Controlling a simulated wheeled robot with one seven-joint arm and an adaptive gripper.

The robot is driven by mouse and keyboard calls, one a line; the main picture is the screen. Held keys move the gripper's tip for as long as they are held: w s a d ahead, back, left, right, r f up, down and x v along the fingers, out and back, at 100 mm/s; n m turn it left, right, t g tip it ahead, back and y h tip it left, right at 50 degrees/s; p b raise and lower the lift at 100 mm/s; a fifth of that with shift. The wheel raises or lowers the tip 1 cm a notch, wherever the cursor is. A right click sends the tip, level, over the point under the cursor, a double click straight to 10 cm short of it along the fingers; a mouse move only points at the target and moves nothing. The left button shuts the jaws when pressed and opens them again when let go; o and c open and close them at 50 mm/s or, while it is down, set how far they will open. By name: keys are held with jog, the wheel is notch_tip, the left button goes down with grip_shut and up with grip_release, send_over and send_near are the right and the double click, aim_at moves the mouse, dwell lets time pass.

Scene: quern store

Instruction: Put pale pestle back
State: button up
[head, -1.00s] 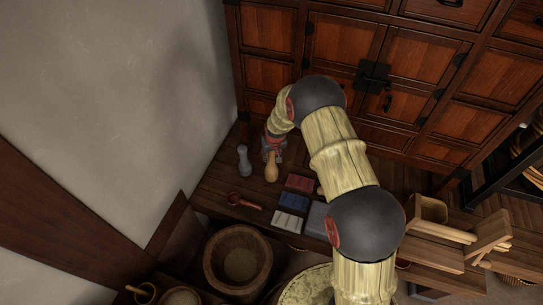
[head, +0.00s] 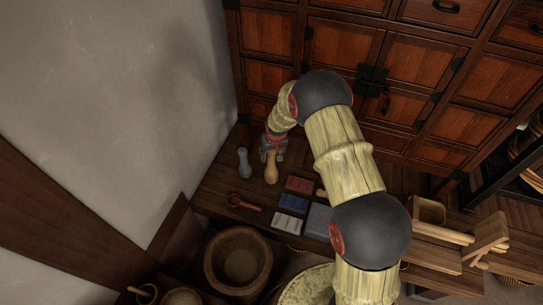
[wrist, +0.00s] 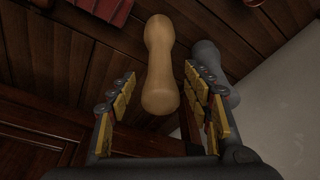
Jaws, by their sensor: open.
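The pale pestle (head: 271,168) is a light wooden, waisted piece on the dark wooden bench near the wall corner. It also shows in the wrist view (wrist: 159,60), between and a little beyond my open fingers. My gripper (head: 273,150) is close by it at the cabinet side, with its yellow-padded fingers spread on both sides of the near end in the wrist view (wrist: 162,108). I cannot tell whether either finger touches it. A grey pestle (head: 244,162) stands close to its left in the head view and shows behind the right finger in the wrist view (wrist: 212,70).
Red (head: 299,185), blue (head: 293,202) and whitish (head: 288,223) blocks and a red ladle (head: 243,202) lie on the bench (head: 219,186). The wall (head: 130,90) and drawer cabinet (head: 345,45) bound the corner. A wooden tub (head: 209,262) stands in front.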

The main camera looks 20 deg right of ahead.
jog(key=p+v, duration=0.2)
jog(key=v, duration=0.6)
jog(key=s+r+t, duration=0.1)
jog(key=s+r, duration=0.5)
jog(key=r, duration=0.7)
jog(key=s+r, duration=0.5)
jog(key=r, duration=0.9)
jog(key=s+r, duration=0.5)
jog(key=s, duration=0.8)
jog(key=s+r+t, duration=0.1)
jog(key=s+r, duration=0.4)
jog(key=s, duration=0.8)
jog(key=shift+c, duration=1.2)
